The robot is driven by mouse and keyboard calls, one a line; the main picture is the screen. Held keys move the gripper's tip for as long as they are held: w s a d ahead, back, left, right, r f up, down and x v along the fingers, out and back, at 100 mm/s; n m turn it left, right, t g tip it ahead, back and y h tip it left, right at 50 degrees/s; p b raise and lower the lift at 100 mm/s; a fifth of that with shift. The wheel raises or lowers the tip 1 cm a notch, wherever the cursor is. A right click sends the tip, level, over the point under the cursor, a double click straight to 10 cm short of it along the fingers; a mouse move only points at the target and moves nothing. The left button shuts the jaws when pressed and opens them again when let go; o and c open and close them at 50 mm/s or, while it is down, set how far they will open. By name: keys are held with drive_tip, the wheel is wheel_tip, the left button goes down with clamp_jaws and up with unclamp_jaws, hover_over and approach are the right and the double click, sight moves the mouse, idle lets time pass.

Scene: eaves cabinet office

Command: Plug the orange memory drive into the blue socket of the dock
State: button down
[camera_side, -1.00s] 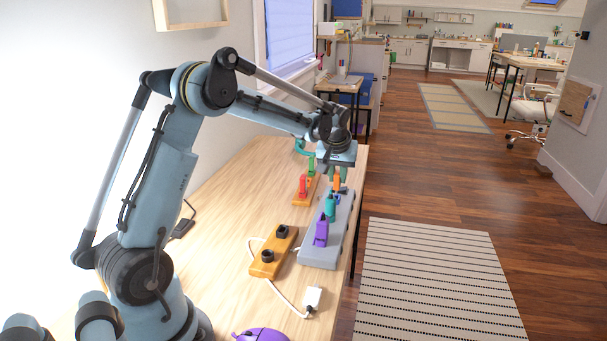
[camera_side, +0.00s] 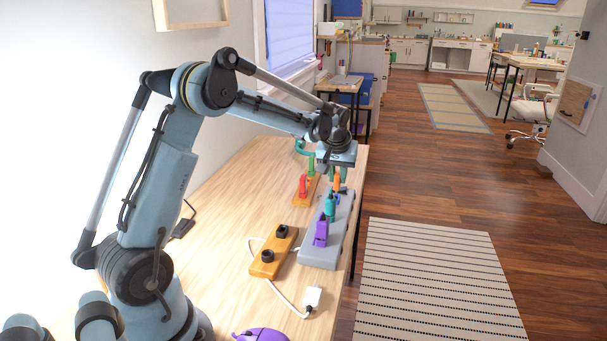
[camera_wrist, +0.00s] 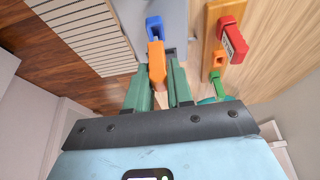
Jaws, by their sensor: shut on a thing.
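My gripper (camera_wrist: 160,78) is shut on the orange memory drive (camera_wrist: 156,60), which sits between its green fingers. The drive also shows in the side view (camera_side: 337,184), below my gripper (camera_side: 336,174) at the far end of the grey dock (camera_side: 319,250). The blue socket (camera_wrist: 154,27) stands on the dock just beyond the drive's end in the wrist view. The drive looks close to the socket there, but I cannot tell whether they touch. In the side view my gripper and the drive mostly hide the socket.
Teal (camera_side: 330,207) and purple (camera_side: 321,232) pieces stand on the dock's nearer part. A wooden holder with a red piece (camera_wrist: 233,42) and a green piece (camera_wrist: 217,85) is beside the dock. An ochre block (camera_side: 267,263) with black sockets and a white cable lie nearer.

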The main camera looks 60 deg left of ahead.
drive_tip(key=shift+f, duration=1.25)
drive_tip(key=c, duration=0.9)
unclamp_jaws()
drive_tip(key=shift+r, duration=0.1)
drive_tip(key=v, duration=1.2)
